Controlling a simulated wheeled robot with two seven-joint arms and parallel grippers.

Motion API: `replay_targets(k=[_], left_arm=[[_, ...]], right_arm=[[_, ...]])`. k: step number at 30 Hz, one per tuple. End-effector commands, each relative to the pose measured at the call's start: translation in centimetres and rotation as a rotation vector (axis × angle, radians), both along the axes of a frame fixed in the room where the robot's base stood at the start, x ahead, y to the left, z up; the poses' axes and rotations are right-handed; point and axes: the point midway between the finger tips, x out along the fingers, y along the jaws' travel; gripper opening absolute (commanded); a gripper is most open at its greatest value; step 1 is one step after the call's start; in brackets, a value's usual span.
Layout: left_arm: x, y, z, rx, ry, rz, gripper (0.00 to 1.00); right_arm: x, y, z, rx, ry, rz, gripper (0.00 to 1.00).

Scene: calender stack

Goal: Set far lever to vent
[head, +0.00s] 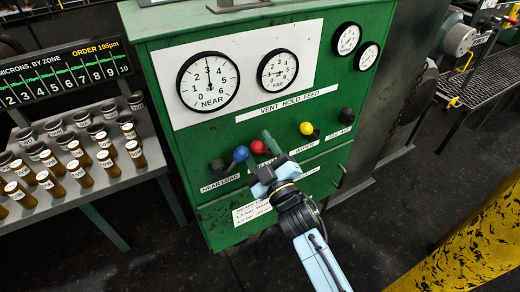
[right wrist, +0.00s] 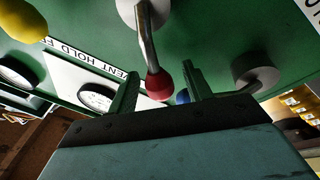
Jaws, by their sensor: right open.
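The green cabinet (head: 330,75) carries a row of levers under a "VENT HOLD FEED" strip (head: 291,104). The red-knobbed lever (head: 258,147) stands between the blue-knobbed (head: 240,154) and yellow-knobbed (head: 306,128) ones. Its label is hidden behind my right gripper (head: 264,157), so I cannot read which lever it is. In the right wrist view the red knob (right wrist: 158,86) hangs on a bent metal rod between the two spread fingers of the right gripper (right wrist: 162,72). A gap shows on both sides; contact cannot be told. My left gripper is out of view.
The NEAR gauge (head: 208,82) and FAR gauge (head: 277,70) sit above the levers. A black-knobbed lever (head: 346,116) is at the right. A rack of brown bottles (head: 75,150) stands left. A yellow post (head: 465,250) is at the lower right.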

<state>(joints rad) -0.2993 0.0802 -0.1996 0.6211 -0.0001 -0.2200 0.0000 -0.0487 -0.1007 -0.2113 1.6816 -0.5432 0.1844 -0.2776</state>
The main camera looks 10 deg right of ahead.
Motion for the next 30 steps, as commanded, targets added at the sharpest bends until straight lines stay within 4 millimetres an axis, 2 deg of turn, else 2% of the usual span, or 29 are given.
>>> replay_targets(k=[4,7,15,21,25,30], left_arm=[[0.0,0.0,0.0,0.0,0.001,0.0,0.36],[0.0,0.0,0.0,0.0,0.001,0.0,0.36],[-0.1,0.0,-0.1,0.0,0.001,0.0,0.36],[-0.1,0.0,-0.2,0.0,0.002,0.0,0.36],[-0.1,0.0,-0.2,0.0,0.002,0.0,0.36],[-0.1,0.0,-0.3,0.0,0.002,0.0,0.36]], right_arm=[[-0.7,-0.2,-0.2,0.0,0.001,-0.001,0.5],[-2.0,-0.6,-0.6,0.0,0.002,-0.001,0.5],[-7.5,-2.2,-2.2,0.0,0.004,-0.001,0.5],[-10.8,-3.1,-3.0,-0.001,0.003,0.0,0.5],[-12.0,-3.4,-3.2,0.0,0.001,0.0,0.5],[-12.5,-3.6,-3.3,0.0,-0.001,0.001,0.5]])
